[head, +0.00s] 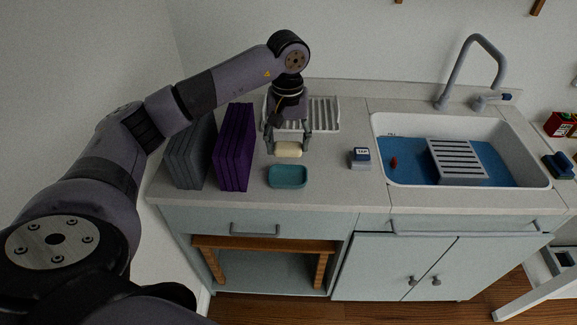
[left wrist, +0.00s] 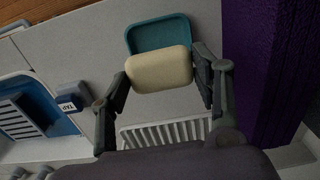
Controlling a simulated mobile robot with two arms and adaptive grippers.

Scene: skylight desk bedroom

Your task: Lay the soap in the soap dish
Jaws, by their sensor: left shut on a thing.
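The soap (head: 288,149) is a cream rounded block, held between the fingers of my left gripper (head: 287,146). It also shows in the left wrist view (left wrist: 159,70), with a finger at each end. The soap dish (head: 287,177) is a shallow teal tray on the counter, in front of the soap in the head view. In the left wrist view the soap covers part of the dish (left wrist: 158,32). The soap looks to be above the counter; its exact height is hard to tell. My right gripper is not in view.
Purple (head: 234,147) and grey (head: 190,155) upright blocks stand left of the dish. A white rack (head: 323,113) lies behind the gripper. A small blue-and-white item labelled TAP (head: 360,157) stands right, before the sink (head: 462,186). Counter around the dish is clear.

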